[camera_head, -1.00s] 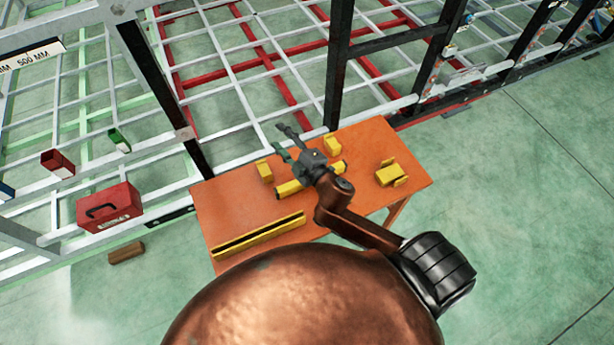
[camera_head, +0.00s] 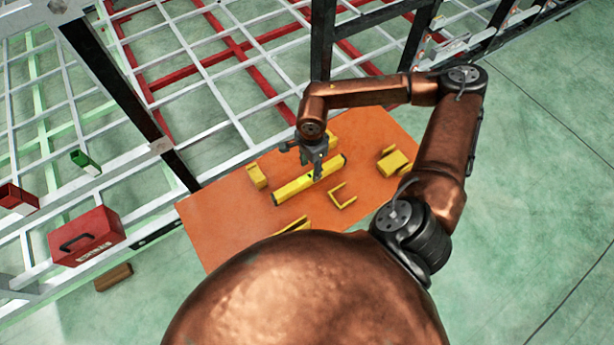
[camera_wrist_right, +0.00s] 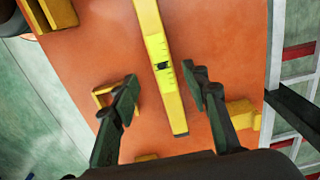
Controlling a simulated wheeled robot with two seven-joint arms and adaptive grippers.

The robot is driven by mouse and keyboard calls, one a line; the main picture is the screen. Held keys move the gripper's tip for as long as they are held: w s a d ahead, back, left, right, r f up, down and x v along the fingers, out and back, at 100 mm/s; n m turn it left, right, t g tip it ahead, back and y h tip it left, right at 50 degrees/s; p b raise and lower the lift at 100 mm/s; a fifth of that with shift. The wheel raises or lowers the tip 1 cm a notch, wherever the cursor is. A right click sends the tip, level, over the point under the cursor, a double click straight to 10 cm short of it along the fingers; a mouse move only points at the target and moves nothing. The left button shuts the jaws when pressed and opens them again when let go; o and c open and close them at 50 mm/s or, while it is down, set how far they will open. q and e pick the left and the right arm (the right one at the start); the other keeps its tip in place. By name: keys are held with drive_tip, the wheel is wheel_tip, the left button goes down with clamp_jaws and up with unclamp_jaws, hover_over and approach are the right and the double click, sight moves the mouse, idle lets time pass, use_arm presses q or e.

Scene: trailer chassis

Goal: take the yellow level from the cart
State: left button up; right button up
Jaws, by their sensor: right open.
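The yellow level (camera_head: 294,188) lies on the orange cart top (camera_head: 230,215). My left gripper is not in view.
Other yellow pieces lie on the cart: a block (camera_head: 257,175) to the left, a bracket (camera_head: 342,196) close by, and another block (camera_head: 393,163) to the right. A red toolbox (camera_head: 87,236) and dark upright posts of the white frame stand beside the cart.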

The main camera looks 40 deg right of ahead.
sight(310, 176)
drive_tip(key=f, duration=0.7)
drive_tip(key=shift+w+f, duration=0.2)
drive_tip(key=shift+f, duration=0.1)
clamp_jaws()
idle(0.4)
